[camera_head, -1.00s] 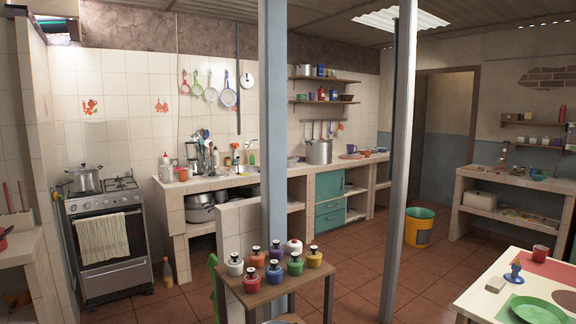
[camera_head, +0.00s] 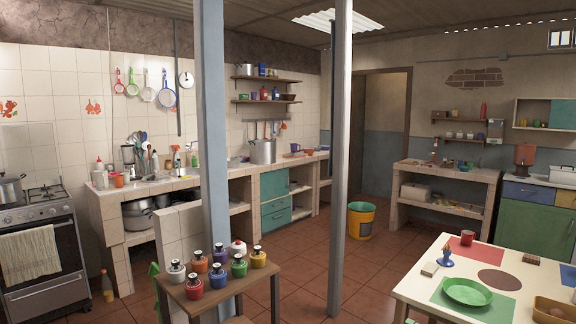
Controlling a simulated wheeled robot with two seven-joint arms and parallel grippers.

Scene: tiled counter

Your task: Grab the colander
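I cannot pick out a colander for certain. Several round, long-handled utensils that look like strainers hang in a row on the tiled wall at the left: a red one (camera_head: 119,86), a green one (camera_head: 132,88), a white one (camera_head: 148,94) and a blue-rimmed one (camera_head: 166,97). Metal pots (camera_head: 138,213) sit on the shelf under the tiled counter (camera_head: 150,186), partly in shadow. A large silver pot (camera_head: 263,151) stands on the counter farther back. Neither of my grippers is in view.
A blue-grey post (camera_head: 213,140) and a thinner metal post (camera_head: 340,150) rise in front. A small wooden table (camera_head: 215,291) holds several colored bottles. A white table (camera_head: 425,272) fills the lower right. A yellow bucket (camera_head: 360,221) stands on the open tiled floor.

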